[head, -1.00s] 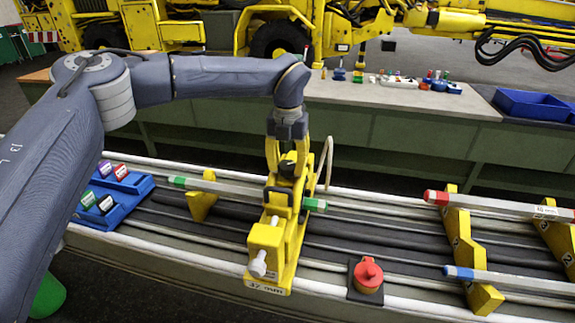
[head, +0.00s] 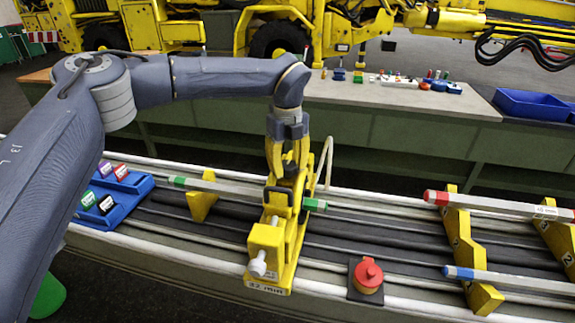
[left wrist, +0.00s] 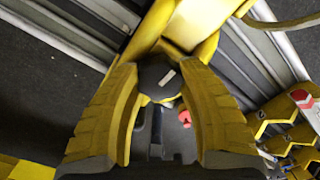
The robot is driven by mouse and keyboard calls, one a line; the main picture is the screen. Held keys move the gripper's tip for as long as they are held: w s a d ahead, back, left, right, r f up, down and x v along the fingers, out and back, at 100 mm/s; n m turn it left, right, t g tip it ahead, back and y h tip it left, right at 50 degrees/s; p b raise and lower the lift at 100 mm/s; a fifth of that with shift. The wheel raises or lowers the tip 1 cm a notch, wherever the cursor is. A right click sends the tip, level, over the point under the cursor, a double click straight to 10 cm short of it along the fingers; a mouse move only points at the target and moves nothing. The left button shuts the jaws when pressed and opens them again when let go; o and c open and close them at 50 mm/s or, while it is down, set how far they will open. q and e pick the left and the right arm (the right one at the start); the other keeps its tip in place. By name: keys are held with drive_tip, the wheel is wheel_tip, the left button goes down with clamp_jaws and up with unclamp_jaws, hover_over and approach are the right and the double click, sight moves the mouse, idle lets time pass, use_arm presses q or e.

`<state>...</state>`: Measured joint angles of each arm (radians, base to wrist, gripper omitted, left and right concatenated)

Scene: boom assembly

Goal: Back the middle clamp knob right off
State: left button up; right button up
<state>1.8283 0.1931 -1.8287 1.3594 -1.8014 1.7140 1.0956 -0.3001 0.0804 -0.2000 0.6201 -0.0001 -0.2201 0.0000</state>
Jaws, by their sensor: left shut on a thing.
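The yellow middle clamp (head: 264,238) stands on the rails around a grey bar with green ends (head: 315,205). Its black knob with a white mark shows in the left wrist view (left wrist: 158,76), between the two yellow fingers. My left gripper (head: 286,178) points down over the far part of the clamp and is shut on this knob. A white handle (head: 258,266) sticks out of the clamp's near end. My right gripper is not in view.
A blue tray with coloured tags (head: 116,190) lies left on the rails. A red knob-like part (head: 368,273) sits on a dark plate right of the clamp. Yellow supports (head: 458,230) hold red- and blue-ended bars at right. A workbench (head: 400,95) stands behind.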

sight(288, 165)
use_arm(q)
drive_tip(key=shift+n, duration=0.4)
drive_tip(key=shift+f, duration=0.1)
drive_tip(key=o, duration=1.3)
drive_tip(key=shift+r, duration=0.2)
wheel_tip(288, 165, up, 12)
drive_tip(key=shift+f, duration=0.15)
